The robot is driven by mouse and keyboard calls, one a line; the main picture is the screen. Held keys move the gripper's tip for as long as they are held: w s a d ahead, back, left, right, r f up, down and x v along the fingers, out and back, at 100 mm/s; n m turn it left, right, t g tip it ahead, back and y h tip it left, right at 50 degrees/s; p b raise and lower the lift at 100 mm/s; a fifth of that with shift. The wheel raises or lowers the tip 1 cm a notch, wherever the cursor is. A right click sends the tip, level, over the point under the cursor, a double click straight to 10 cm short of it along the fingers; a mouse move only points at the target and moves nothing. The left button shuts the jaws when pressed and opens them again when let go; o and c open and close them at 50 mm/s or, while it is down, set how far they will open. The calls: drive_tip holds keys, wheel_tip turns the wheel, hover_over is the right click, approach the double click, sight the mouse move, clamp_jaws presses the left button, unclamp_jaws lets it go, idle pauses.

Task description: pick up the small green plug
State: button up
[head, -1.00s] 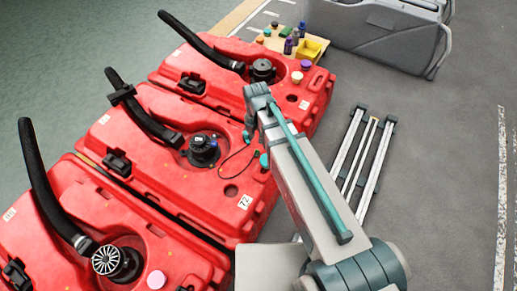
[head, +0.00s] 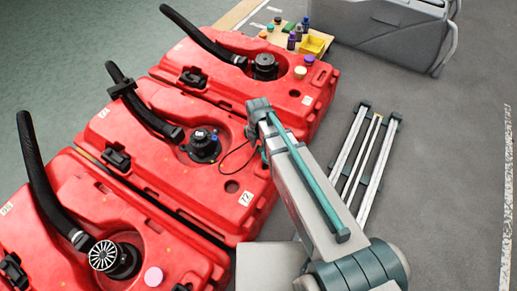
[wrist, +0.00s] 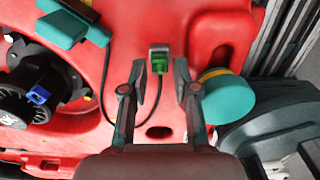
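The small green plug (wrist: 160,65) shows in the wrist view, at the end of a thin black cable over the red tank (wrist: 140,30). It has a grey metal-looking end towards the top of the picture. My gripper (wrist: 158,66) is open, with one finger on each side of the plug and a visible gap on both sides. I cannot tell how far above the plug the fingertips are.
A teal-topped round cap (wrist: 228,97) stands close to the right finger. A black pump fitting with a blue connector (wrist: 38,95) is at left. In the head view, metal rails (head: 365,155) lie on the floor, and several bottles and a yellow bin (head: 313,45) stand at the back.

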drive_tip(key=shift+f, duration=0.35)
clamp_jaws()
drive_tip(key=shift+r+p, duration=0.4)
drive_tip(key=shift+r, duration=0.5)
drive_tip(key=s+r+n+p, duration=0.5)
drive_tip(key=s+r+p, duration=0.6)
drive_tip(key=s+p, duration=0.3)
drive_tip(key=p, duration=0.3)
drive_tip(key=shift+a+p, duration=0.35)
drive_tip(key=shift+a, duration=0.05)
